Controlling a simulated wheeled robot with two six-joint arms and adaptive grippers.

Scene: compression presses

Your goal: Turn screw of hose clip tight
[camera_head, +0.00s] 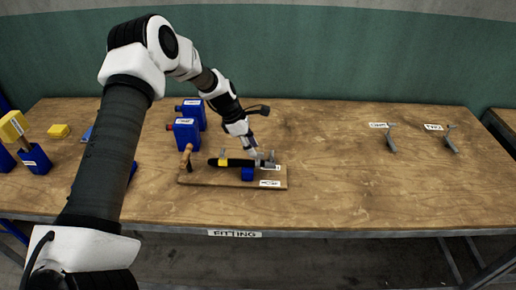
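A wooden board (210,178) lies on the table near its front edge. On it a black hose (236,162) with a yellow band rests over a blue block (247,174). Small grey metal parts (270,162) sit at the hose's right end. One may be the hose clip, but its screw is too small to make out. My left gripper (257,154) points down just above that right end. Its fingertips are close to the grey metal, and I cannot tell whether they touch it or are open or shut. My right gripper is not in view.
A wooden-handled tool (187,157) stands at the board's left end. Blue containers (187,134) stand behind it. A yellow block (59,131) and more blue containers are at the left. Two grey tools (389,140) (450,143) with labels lie at the right. The table's right-centre is clear.

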